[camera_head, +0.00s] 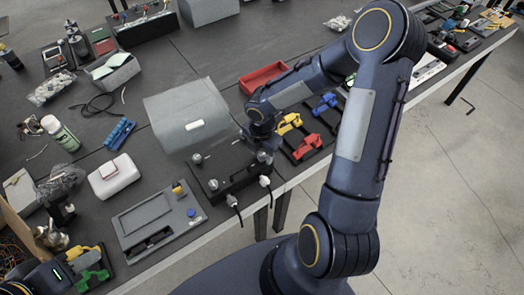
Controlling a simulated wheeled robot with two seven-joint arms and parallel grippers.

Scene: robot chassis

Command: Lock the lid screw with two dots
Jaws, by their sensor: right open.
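A black box (232,176) with several round metal knobs on its top lies near the table's front edge, and white-ended plugs (265,181) stick out of its front. One metal knob (196,158) stands at its back left and another (213,184) at its front left. My right gripper (264,148) points down over the box's right end, by the knob there; it is open, but the small fingers are hard to make out. No dot marks can be read on any knob, so I cannot tell the lid screw. My left arm shows at the bottom left corner; its gripper's fingers are unclear.
A grey box (187,115) stands behind the black box. A grey panel (158,221) and a white case (114,176) lie to the left. A red bin (262,78) and a tray with yellow and red clamps (300,132) are to the right. The table is crowded.

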